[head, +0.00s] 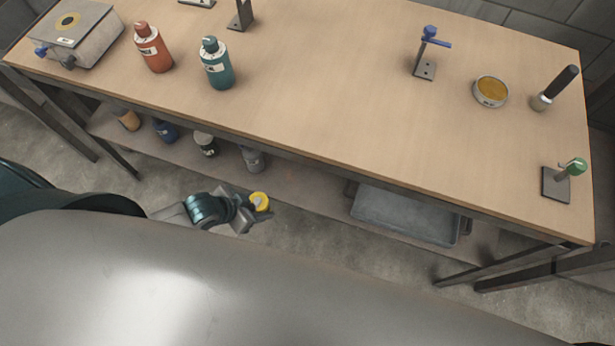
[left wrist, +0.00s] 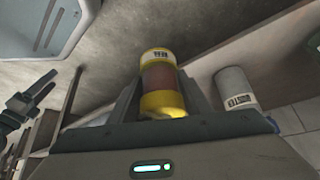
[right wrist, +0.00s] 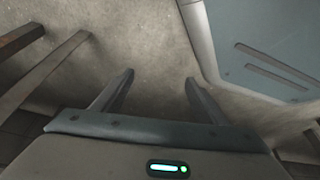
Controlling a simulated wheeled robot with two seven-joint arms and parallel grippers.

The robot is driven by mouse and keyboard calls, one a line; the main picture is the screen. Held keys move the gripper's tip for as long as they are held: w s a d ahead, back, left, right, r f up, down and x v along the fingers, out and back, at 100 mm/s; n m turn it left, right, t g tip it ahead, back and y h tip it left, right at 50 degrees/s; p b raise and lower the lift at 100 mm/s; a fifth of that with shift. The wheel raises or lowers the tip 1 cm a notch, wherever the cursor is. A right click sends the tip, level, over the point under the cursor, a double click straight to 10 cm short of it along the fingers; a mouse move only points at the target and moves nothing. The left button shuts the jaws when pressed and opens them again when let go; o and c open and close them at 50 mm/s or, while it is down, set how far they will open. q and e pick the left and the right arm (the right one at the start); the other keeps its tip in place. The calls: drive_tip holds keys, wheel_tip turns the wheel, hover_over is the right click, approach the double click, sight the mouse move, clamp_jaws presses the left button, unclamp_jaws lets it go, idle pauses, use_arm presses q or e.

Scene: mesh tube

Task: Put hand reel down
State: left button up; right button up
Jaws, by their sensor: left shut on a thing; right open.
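The hand reel (left wrist: 160,82) is a small cylinder with yellow ends, a brown-red middle and a white label. My left gripper (left wrist: 168,88) is shut on it, with a finger on either side. In the head view the yellow end of the reel (head: 259,200) shows at the tip of my left gripper (head: 256,208). There it is in front of the workbench (head: 330,90), near the lower shelf and below the tabletop edge. My right gripper (right wrist: 160,80) is open and empty over the floor, and it does not show in the head view.
The lower shelf (head: 310,195) holds several bottles, including a grey one (head: 252,158), and a grey tray (head: 405,218). On the tabletop are a red bottle (head: 153,50), a teal bottle (head: 217,65), a round tin (head: 490,91) and small stands. The tabletop's middle is clear.

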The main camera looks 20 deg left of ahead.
use_arm(q)
drive_tip(key=w+d, duration=0.2)
drive_tip(key=w, duration=0.1)
drive_tip(key=w+d, duration=0.2)
drive_tip(key=w, duration=0.2)
drive_tip(key=w+d, duration=0.3)
drive_tip(key=w, duration=0.1)
drive_tip(key=shift+p, duration=0.4)
drive_tip(key=shift+w+d, duration=0.2)
drive_tip(key=shift+w, duration=0.15)
use_arm(e)
drive_tip(key=shift+w+a+r, duration=0.1)
drive_tip(key=shift+w+a, duration=0.15)
drive_tip(key=shift+a, duration=0.3)
use_arm(q)
drive_tip(key=w+d, duration=0.2)
drive_tip(key=w, duration=0.1)
drive_tip(key=shift+w+d, duration=0.2)
drive_tip(key=shift+w, duration=0.05)
drive_tip(key=shift+s+f, duration=0.1)
drive_tip(key=shift+f, duration=0.2)
use_arm(e)
drive_tip(key=shift+w+d+r+t, duration=0.2)
drive_tip(key=shift+w+d+t, duration=0.1)
drive_tip(key=shift+t, duration=0.1)
